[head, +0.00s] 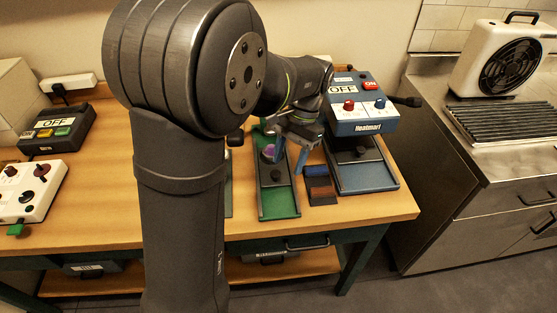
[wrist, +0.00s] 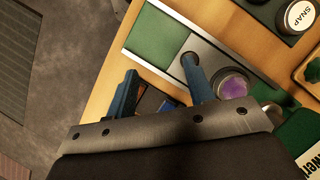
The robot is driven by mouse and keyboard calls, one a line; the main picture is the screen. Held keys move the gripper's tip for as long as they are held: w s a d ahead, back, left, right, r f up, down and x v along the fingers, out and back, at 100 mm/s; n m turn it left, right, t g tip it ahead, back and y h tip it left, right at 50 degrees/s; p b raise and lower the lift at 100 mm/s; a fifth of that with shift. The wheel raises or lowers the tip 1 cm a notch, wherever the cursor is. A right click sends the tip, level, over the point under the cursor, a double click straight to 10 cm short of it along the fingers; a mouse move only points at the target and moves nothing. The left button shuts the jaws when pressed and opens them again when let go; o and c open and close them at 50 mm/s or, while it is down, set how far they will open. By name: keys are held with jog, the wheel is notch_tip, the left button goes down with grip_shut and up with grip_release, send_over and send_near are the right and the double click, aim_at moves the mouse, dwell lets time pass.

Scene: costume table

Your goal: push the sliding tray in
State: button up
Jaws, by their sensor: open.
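A long green-floored track (head: 279,202) with pale metal rails lies on the table, its near end close to the front edge. My gripper (head: 291,156) is open, with blue fingers pointing down over the track's right side. The track's far end is partly hidden.
A blue Heatmart unit (head: 362,112) with a blue-grey track (head: 368,179) and knob stands to the right. Between the tracks lies a small dark tray (head: 321,194) with blue and brown parts. The table's front right corner is bare.

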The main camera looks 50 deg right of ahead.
jog(key=s+a+r, duration=0.1)
jog(key=s+r, duration=0.3)
jog(key=s, duration=0.3)
jog(key=shift+s+r, duration=0.25)
jog(key=m+t+h, duration=0.3)
jog(key=m+t, duration=0.1)
jog(key=m, duration=1)
send_near(276, 173)
jog(key=shift+n, duration=0.3)
jog(key=x, duration=0.8)
jog(key=shift+f, duration=0.15)
